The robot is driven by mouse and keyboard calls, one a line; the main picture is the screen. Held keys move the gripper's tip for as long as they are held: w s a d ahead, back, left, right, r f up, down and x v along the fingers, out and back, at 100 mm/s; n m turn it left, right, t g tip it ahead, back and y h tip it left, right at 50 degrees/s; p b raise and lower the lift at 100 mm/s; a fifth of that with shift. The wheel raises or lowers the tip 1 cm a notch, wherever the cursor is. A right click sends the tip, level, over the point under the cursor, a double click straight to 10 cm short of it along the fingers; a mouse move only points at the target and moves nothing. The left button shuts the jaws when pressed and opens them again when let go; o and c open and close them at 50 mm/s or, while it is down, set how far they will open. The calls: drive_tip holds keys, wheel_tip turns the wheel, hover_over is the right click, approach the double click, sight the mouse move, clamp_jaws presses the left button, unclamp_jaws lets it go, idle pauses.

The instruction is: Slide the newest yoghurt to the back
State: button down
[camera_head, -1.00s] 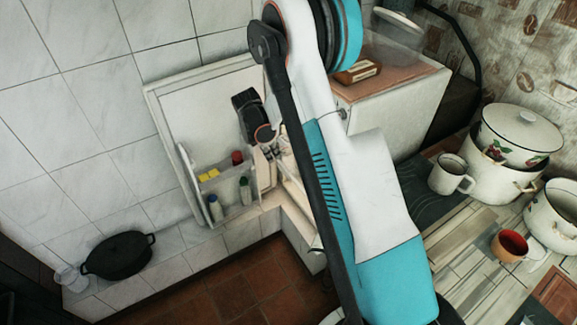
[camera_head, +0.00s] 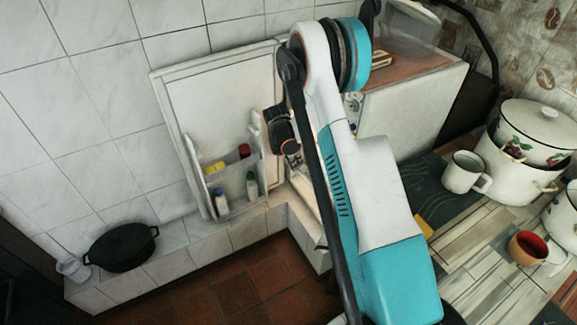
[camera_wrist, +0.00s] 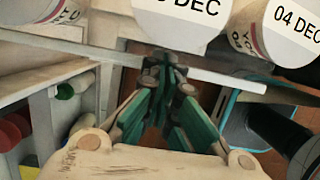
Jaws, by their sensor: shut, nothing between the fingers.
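In the wrist view, my gripper (camera_wrist: 163,82) is shut and empty. Its green-sided fingers point at a pale shelf edge (camera_wrist: 215,75). Several white yoghurt pots show along the top, cut by the frame: one at the left (camera_wrist: 55,12), a middle one (camera_wrist: 180,22) reading "DEC" with its day cut off, and a right one (camera_wrist: 275,30) reading "04 DEC". The fingertips appear just short of the pots; contact cannot be told. In the head view, the open fridge (camera_head: 400,105) is partly behind my arm, which hides its inside and the pots.
The open fridge door (camera_head: 205,110) holds bottles (camera_head: 251,185) and a yellow item (camera_head: 215,167) in its racks. A black pot (camera_head: 122,247) stands on the tiled ledge at left. A white mug (camera_head: 464,172), enamel pots (camera_head: 510,180) and an orange cup (camera_head: 527,248) stand on the counter.

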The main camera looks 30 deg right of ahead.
drive_tip(key=shift+d, duration=0.45)
drive_tip(key=d, duration=1.1)
drive_tip(key=shift+w+d+b, duration=0.25)
drive_tip(key=shift+d+b, duration=0.05)
